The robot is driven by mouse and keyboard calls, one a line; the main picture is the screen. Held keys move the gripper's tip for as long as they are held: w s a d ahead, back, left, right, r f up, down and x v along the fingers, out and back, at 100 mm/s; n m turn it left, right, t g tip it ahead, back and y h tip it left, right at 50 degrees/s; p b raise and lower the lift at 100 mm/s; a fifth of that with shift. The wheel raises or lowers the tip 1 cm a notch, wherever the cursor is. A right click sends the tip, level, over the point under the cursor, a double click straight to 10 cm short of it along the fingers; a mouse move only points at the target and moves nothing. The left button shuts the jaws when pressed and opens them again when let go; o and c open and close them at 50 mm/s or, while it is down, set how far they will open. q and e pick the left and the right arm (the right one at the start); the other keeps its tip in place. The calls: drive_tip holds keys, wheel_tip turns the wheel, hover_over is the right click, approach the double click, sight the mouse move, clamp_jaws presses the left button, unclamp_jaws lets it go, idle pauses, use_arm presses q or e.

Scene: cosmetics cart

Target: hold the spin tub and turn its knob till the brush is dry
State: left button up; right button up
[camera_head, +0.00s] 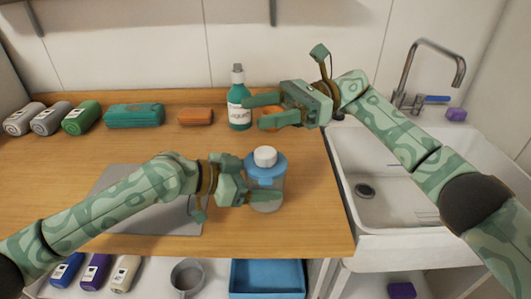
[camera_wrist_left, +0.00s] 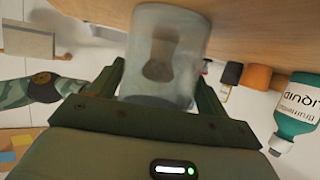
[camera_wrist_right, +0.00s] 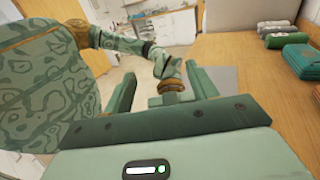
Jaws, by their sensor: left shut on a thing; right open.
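The spin tub (camera_head: 266,192) stands on the wooden counter in the head view, with a blue lid and a white knob (camera_head: 265,156) on top. My left gripper (camera_head: 258,181) is shut around its side. In the left wrist view the cloudy tub (camera_wrist_left: 192,45) sits between the fingers (camera_wrist_left: 158,85). A dark shape, perhaps the brush (camera_wrist_left: 160,58), shows blurred inside; its wetness cannot be told. My right gripper (camera_head: 263,109) is open and empty, above and behind the tub, apart from the knob. The right wrist view shows its spread fingers (camera_wrist_right: 163,90), with my left arm beyond.
A teal bottle (camera_head: 239,113) and an orange item (camera_head: 268,119) stand near the right gripper. An orange block (camera_head: 196,117), a teal case (camera_head: 134,115) and rolled towels (camera_head: 81,118) line the back. A sink (camera_head: 400,205) is right; a blue bin (camera_head: 267,279) is below.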

wheel_tip(320, 180, up, 6)
drive_tip(key=r+n+h, duration=0.1)
drive_tip(key=n+h, duration=0.1)
hover_over(265, 152)
drive_tip(key=x, duration=0.3)
drive_tip(key=s+a+r+n+t+h, duration=0.1)
drive_tip(key=s+a+n+t+h, duration=0.1)
drive_tip(key=a+h, duration=0.25)
drive_tip(key=w+d+f+t+h, duration=0.45)
drive_tip(key=d+h, duration=0.25)
drive_tip(key=h, duration=0.3)
drive_tip(key=shift+n+t, duration=0.3)
drive_tip(key=shift+t, duration=0.15)
drive_tip(key=f, duration=0.7)
drive_tip(key=s+f, duration=0.1)
drive_tip(key=f, duration=0.3)
drive_tip(key=shift+f, duration=0.1)
drive_tip(key=shift+c, duration=0.3)
drive_tip(key=c, duration=0.9)
